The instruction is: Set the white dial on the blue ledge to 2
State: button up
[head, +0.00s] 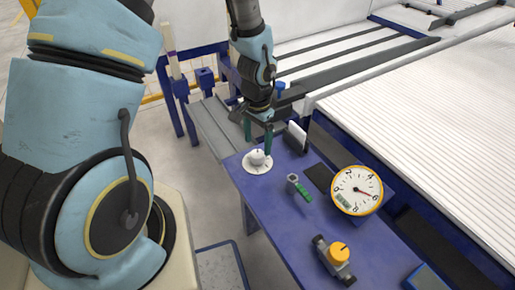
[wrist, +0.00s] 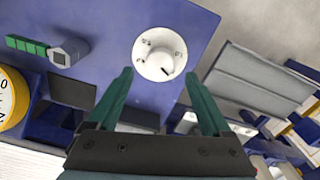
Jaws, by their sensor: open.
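The white dial (head: 257,158) sits on its round white plate near the far left end of the blue ledge (head: 262,207). In the wrist view the dial (wrist: 158,66) lies just beyond my fingertips, between their lines, with a dark pointer mark toward its lower right. The plate carries small markings, too small to read. My gripper (head: 258,131) points down above the dial, with its green fingers apart. The wrist view shows the gripper (wrist: 160,82) open and empty, with a gap between the fingers and the dial.
A green-handled valve (head: 299,188), a yellow-rimmed gauge (head: 357,190) and a yellow-knobbed fitting (head: 336,256) stand along the ledge to the right. A pale upright plate (head: 297,137) stands close behind the dial. The ledge between the dial and its front edge is clear.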

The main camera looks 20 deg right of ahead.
aim_at(257, 153)
notch_tip(257, 153, up, 6)
jog(key=shift+p, duration=0.35)
jog(key=w+a+r+n+t, duration=0.1)
jog(key=a+r+n, duration=0.55)
jog(key=a, duration=0.65)
jog(key=a+r+n+t, duration=0.1)
jog(key=a+r+n, duration=0.5)
jog(key=a, duration=0.6)
notch_tip(257, 153, up, 16)
jog(key=p, duration=1.5)
jog(key=shift+a+f+m, duration=0.15)
jog(key=shift+m, duration=0.3)
